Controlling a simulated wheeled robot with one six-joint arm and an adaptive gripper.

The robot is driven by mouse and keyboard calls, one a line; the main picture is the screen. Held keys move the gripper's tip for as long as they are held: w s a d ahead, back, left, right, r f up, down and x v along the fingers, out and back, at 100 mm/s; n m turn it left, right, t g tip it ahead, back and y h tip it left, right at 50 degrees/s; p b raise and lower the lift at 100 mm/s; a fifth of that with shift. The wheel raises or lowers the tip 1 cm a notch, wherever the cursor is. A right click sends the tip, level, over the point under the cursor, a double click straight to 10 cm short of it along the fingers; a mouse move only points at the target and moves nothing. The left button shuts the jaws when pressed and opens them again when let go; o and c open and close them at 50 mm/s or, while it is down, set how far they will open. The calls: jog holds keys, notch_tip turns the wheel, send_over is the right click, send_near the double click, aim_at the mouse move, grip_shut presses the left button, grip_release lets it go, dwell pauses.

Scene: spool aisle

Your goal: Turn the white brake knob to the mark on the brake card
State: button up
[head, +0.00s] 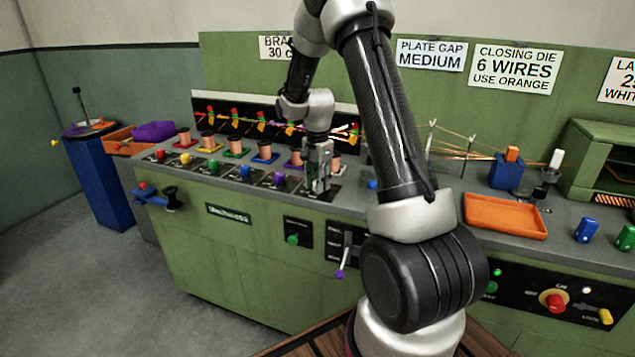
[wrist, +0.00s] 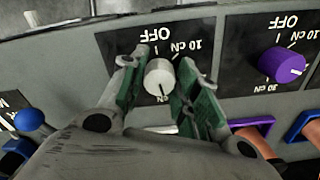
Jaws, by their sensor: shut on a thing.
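The white brake knob (wrist: 159,77) sits on a black dial plate with white marks, the words OFF and 10 cN, and a partly hidden lower label. The plate looks upside down in the wrist view. My gripper (wrist: 163,72) has a finger on each side of the knob and is shut on it. A dark line on the knob points toward the lower edge of the wrist view. In the head view my gripper (head: 318,182) is down at the row of knobs and hides the white knob. The brake card (head: 275,48) hangs on the back panel; my arm covers part of it, leaving "BRA" and "30 c" readable.
A purple knob (wrist: 282,65) is beside the white one, and a blue ball-ended lever (wrist: 30,119) is on its other side. Copper spools (head: 208,141) stand behind the knob row. An orange tray (head: 505,217) lies on the bench to the right.

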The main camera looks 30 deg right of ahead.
jog(key=shift+r, duration=0.1)
jog(key=o, duration=1)
notch_tip(320, 180, up, 12)
jog(key=shift+f, duration=0.1)
jog(key=shift+n, duration=0.3)
